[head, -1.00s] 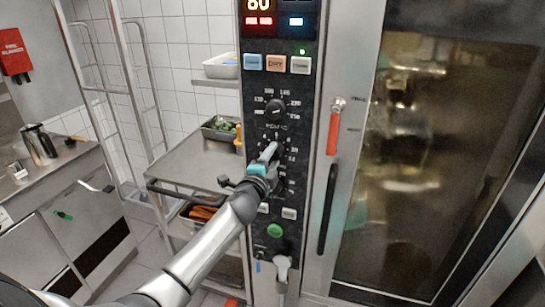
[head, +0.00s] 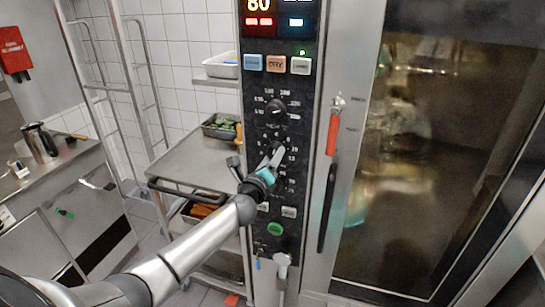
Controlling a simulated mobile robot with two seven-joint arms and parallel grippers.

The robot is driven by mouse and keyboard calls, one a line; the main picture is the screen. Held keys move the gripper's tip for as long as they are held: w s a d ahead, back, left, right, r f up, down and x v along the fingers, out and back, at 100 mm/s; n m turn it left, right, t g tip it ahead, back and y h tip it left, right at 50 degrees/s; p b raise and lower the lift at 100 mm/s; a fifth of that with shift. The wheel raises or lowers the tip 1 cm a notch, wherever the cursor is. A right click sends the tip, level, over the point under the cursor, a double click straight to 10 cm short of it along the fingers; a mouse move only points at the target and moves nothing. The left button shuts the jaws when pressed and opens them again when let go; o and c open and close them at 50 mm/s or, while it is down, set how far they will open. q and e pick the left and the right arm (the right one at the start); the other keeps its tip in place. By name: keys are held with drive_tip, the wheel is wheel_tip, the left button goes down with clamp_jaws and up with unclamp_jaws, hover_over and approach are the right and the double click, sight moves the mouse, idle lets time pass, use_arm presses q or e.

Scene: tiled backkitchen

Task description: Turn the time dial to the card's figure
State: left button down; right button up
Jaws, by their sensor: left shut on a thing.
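The oven's black control panel (head: 293,190) stands upright in the middle of the head view. My left gripper (head: 276,153) is at the lower dial, shut on the time dial (head: 280,145), which my gripper mostly hides. Small white figures ring the dial, too small to read surely. The upper dial (head: 277,108) is free, with its own ring of figures. The display (head: 258,5) above reads 80. I cannot make out the card in this view. My right gripper is not in view.
Three buttons, blue, orange and pale (head: 300,65), sit above the dials; a green button (head: 275,229) is below. A red-handled oven door latch (head: 333,133) is just right of the panel. A steel trolley (head: 190,165) with trays stands left.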

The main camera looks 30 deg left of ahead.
use_arm(q)
drive_tip(key=m+p, duration=0.1)
drive_tip(key=m, duration=0.5)
drive_tip(key=shift+a+m+p, duration=0.15)
drive_tip(key=shift+m+p, duration=0.15)
drive_tip(key=shift+p, duration=0.05)
drive_tip(key=m+p, duration=0.2)
drive_tip(key=m, duration=0.3)
drive_tip(key=shift+a+m, duration=0.1)
drive_tip(key=shift+m, duration=0.2)
drive_tip(key=shift+c, duration=1.4)
unclamp_jaws()
drive_tip(key=shift+s, duration=0.15)
drive_tip(key=shift+s, duration=0.25)
drive_tip(key=p+v, duration=0.1)
drive_tip(key=v, duration=1.3)
drive_tip(key=shift+s, duration=0.25)
